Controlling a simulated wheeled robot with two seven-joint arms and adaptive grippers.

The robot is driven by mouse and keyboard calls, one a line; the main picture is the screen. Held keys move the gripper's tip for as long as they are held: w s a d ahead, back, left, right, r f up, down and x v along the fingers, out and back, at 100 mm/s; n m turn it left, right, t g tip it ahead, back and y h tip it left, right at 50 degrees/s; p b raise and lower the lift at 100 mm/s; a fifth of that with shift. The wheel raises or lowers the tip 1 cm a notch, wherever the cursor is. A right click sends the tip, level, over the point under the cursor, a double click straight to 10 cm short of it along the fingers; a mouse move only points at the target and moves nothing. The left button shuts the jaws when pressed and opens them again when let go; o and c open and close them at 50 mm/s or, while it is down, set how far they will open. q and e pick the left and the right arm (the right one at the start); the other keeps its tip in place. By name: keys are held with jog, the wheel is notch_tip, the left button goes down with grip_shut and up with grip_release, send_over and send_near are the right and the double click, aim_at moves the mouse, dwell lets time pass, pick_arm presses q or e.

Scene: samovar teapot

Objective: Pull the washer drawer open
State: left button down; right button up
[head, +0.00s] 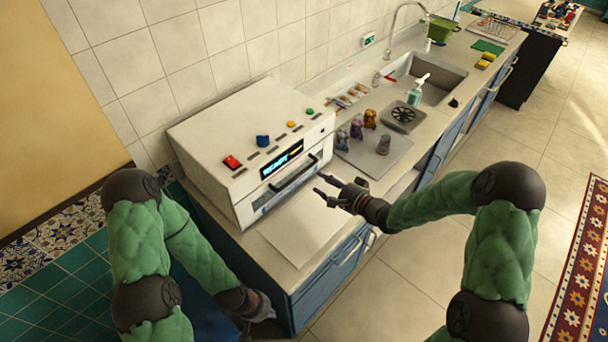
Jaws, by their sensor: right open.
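The washer (235,135) is a white box on the counter at the left, with a lit display on its front. Its drawer (282,192) is in the front face below the display and looks closed. A dark bar handle (297,174) runs along the drawer front. My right gripper (321,190) is open and empty, just right of the handle, its fingertips pointing left towards the washer. I see no contact with the handle. My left gripper (262,316) hangs low beside the cabinet's front left corner; its fingers are too unclear to judge.
A pale mat (303,227) lies bare on the counter before the washer. Behind my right gripper, a tray (385,158) holds several small figures. A soap bottle (418,92) stands by the sink (440,88).

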aim_at(304, 172)
jog(key=b+x, duration=0.1)
jog(key=x, duration=0.8)
jog(key=shift+w+a, duration=0.15)
jog(key=shift+w, duration=0.05)
grip_shut()
